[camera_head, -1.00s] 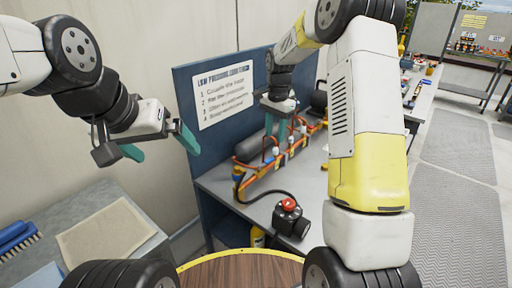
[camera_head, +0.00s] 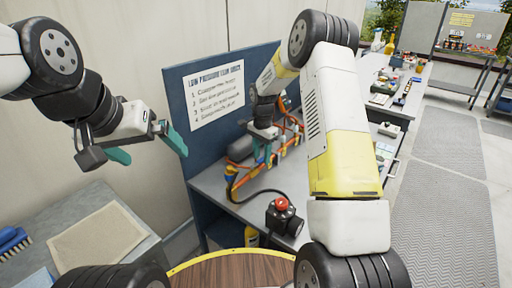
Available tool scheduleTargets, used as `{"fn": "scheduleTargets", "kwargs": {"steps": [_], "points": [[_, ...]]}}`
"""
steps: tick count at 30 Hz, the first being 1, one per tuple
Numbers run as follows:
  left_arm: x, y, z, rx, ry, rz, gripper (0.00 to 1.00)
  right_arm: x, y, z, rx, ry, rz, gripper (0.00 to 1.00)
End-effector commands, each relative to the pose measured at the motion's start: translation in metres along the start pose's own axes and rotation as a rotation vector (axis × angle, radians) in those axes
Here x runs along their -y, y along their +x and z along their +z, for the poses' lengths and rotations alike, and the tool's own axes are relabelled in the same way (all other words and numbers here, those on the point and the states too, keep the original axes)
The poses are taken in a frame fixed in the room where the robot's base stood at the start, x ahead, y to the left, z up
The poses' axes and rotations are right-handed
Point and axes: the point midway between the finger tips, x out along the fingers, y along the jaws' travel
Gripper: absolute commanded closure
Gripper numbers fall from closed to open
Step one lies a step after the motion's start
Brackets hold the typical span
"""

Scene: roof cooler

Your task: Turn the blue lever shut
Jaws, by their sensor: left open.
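The orange pipe rig (camera_head: 245,180) lies on the grey bench beside a dark cylinder (camera_head: 240,147). A small blue and yellow part (camera_head: 231,173) sits at its left, near end; I cannot tell whether it is the blue lever. My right gripper (camera_head: 262,152) points down over the middle of the rig, its teal fingers close to the pipe. Whether they touch or hold anything is unclear. My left gripper (camera_head: 147,148) is open and empty in the air, left of the blue panel.
A black box with a red button (camera_head: 283,204) stands at the bench's front, with a black hose running to the rig. A blue panel with a printed sign (camera_head: 214,88) stands behind. At left, a grey table holds a beige mat (camera_head: 100,238) and a blue brush (camera_head: 12,242).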

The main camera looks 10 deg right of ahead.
Motion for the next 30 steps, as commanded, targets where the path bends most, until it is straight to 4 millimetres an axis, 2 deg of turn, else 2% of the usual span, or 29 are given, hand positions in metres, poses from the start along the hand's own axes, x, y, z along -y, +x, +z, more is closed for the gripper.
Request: {"fn": "scheduleTargets", "kwargs": {"steps": [4,9,10,30], "points": [[0.0000,0.0000,0.0000,0.000,0.000,0.000,0.00,-0.0001,0.0000,0.0001,0.000,0.000,0.000,0.64],[0.0000,0.0000,0.0000,0.000,0.000,0.000,0.00,-0.0001,-0.0002,0.0001,0.000,0.000,0.000,0.97],[0.0000,0.0000,0.0000,0.000,0.000,0.000,0.00,-0.0001,-0.0002,0.0001,0.000,0.000,0.000,1.00],[0.0000,0.0000,0.0000,0.000,0.000,0.000,0.00,0.0001,-0.0005,0.0001,0.000,0.000,0.000,1.00]]}}
